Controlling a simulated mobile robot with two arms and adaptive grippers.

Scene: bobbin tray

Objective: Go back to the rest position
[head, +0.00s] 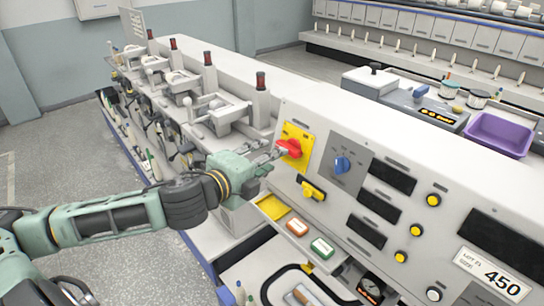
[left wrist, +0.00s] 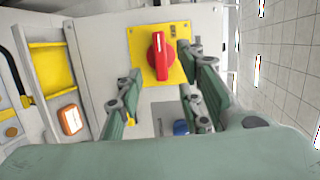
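My left gripper (head: 274,154) is at the front panel of the machine, right in front of the red rotary switch (head: 291,148) on its yellow plate (head: 299,137). In the left wrist view the fingers of my left gripper (left wrist: 160,88) are spread wide. The red switch (left wrist: 160,57) shows in the gap between the fingertips, with space on both sides of it. Its handle runs up and down in that view. Whether a fingertip touches it I cannot tell. My right gripper is not in view.
A blue knob (head: 342,164), a yellow-and-black switch (head: 312,189) and several yellow buttons sit on the same panel. Below is an open drawer shelf with an orange box (head: 298,227) and a green box (head: 322,247). A purple tray (head: 499,134) stands behind. Floor at left is clear.

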